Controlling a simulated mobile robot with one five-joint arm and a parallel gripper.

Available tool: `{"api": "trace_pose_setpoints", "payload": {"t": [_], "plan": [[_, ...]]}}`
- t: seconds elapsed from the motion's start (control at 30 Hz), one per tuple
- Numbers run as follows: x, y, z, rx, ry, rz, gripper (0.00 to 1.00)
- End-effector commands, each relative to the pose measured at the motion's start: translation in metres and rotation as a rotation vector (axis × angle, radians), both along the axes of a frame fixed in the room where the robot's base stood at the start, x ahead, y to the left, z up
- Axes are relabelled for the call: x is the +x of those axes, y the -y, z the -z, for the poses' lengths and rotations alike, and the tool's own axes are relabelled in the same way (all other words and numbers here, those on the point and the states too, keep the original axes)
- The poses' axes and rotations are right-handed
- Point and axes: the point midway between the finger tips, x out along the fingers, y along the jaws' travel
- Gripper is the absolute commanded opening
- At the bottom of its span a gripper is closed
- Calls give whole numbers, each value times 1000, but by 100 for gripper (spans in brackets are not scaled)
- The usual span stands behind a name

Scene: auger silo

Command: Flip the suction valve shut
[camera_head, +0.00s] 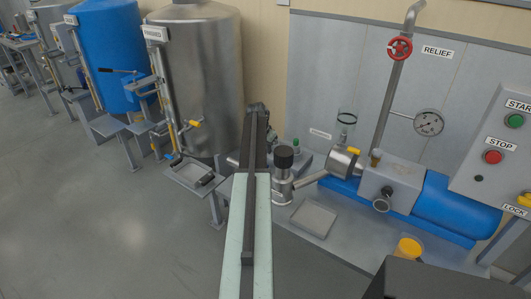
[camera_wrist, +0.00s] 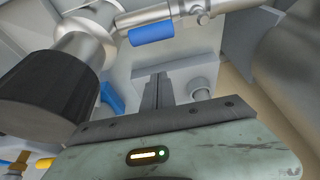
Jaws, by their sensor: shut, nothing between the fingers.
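A blue lever handle (camera_wrist: 152,33) lies roughly along a silver pipe (camera_wrist: 158,14) at the top of the wrist view; it looks like the suction valve's handle, though no label is readable. In the head view my arm hides that stretch of pipe. My gripper (camera_wrist: 160,90) has its dark fingers together, with nothing between them. In the wrist view the fingertips are below the blue handle in the picture, apart from it. In the head view my gripper (camera_head: 258,108) is at the far end of my arm, in front of the steel tank's right side.
A black-capped strainer (camera_head: 284,160) stands right of my arm; it looms large at left in the wrist view (camera_wrist: 60,75). The steel tank (camera_head: 200,70) is left. The blue-motored pump (camera_head: 455,205), grey tray (camera_head: 313,218) and control box (camera_head: 490,150) are right. Open floor lies left.

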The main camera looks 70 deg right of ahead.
Motion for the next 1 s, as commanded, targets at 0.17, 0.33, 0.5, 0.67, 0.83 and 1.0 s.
{"api": "trace_pose_setpoints", "payload": {"t": [0.17, 0.33, 0.5, 0.67, 0.83, 1.0], "plan": [[-3, 14, 48, 0, 0, 0, 0], [2, -13, 43, 0, 0, -2, 0], [5, -25, 43, 0, 0, 0, 0], [6, -24, 43, 0, 0, 0, 0], [5, -26, 43, 0, 0, 3, 0], [-6, -22, 43, 0, 0, 49, 0]]}}
